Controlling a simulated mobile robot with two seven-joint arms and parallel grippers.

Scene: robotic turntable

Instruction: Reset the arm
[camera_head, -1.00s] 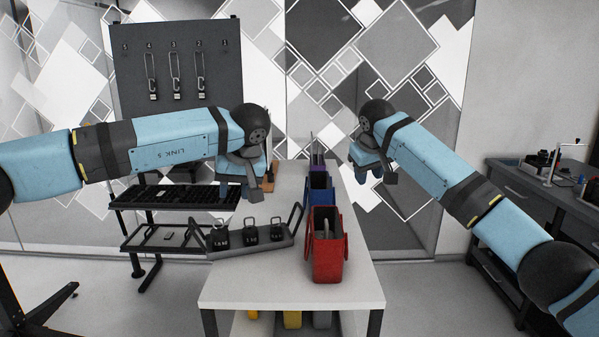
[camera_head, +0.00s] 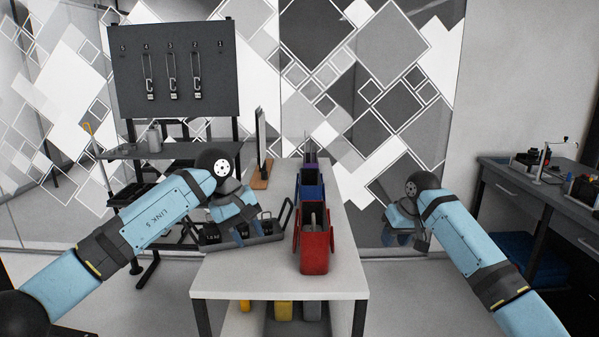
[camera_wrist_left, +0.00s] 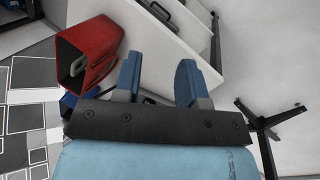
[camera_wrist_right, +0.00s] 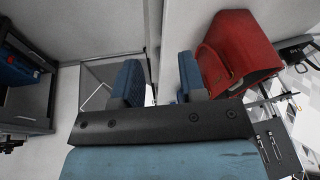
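My left gripper (camera_head: 240,222) hangs over the left side of the white table (camera_head: 255,282), in front of the grey tray with black weights (camera_head: 268,239), and partly hides it. In the left wrist view its two blue fingers (camera_wrist_left: 158,78) are apart with nothing between them. My right gripper (camera_head: 403,228) hangs beyond the table's right edge. In the right wrist view its fingers (camera_wrist_right: 160,80) are apart and empty. A red bin (camera_head: 316,252) stands upright on the table between the grippers. It also shows in the left wrist view (camera_wrist_left: 95,48) and right wrist view (camera_wrist_right: 240,48).
A blue bin (camera_head: 312,188) and a purple bin (camera_head: 311,163) stand behind the red one. A thin upright screen (camera_head: 261,140) stands at the table's back left. A dark pegboard (camera_head: 172,65) is behind left. A grey workbench (camera_head: 540,195) is at right.

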